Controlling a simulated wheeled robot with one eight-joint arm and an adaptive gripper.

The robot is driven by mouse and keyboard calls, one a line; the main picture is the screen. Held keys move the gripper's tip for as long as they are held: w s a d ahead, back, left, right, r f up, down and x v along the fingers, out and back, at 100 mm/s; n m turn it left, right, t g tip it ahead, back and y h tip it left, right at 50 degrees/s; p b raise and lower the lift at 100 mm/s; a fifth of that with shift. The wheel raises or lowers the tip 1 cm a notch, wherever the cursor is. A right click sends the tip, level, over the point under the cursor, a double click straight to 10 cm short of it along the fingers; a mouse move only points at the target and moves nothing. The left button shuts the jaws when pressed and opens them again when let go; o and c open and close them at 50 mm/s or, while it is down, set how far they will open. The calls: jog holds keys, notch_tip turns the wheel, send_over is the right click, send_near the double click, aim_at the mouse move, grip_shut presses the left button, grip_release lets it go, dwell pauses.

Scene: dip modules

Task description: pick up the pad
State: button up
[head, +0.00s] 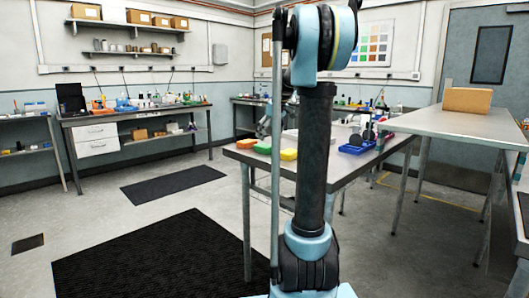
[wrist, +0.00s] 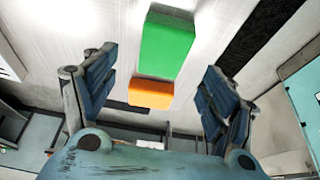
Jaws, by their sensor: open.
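Small colored blocks lie on the metal table (head: 355,168): an orange one (head: 247,143), a green one (head: 262,147) and a yellow one (head: 289,154). I cannot tell from their look which is the pad. In the wrist view the green block (wrist: 167,42) and the orange block (wrist: 150,93) show between the spread fingers of my gripper (wrist: 158,66). My gripper is open, with nothing held, and looks apart from both blocks. In the head view my own arm stands in front of part of the table, and the gripper is not clear there.
A blue bin (head: 357,146) with dark round items stands on the table, right of my arm. A higher table at right holds a cardboard box (head: 467,100). A cluttered workbench (head: 140,115) stands at back left. The floor with dark mats (head: 155,255) is clear at left.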

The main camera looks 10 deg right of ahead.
aim_at(265, 145)
jog(key=shift+x, duration=3.05)
jog(key=shift+s+f, duration=0.1)
jog(key=shift+s, duration=0.1)
jog(key=shift+c, duration=0.6)
jog(key=c, duration=0.9)
jog(key=shift+c, duration=0.2)
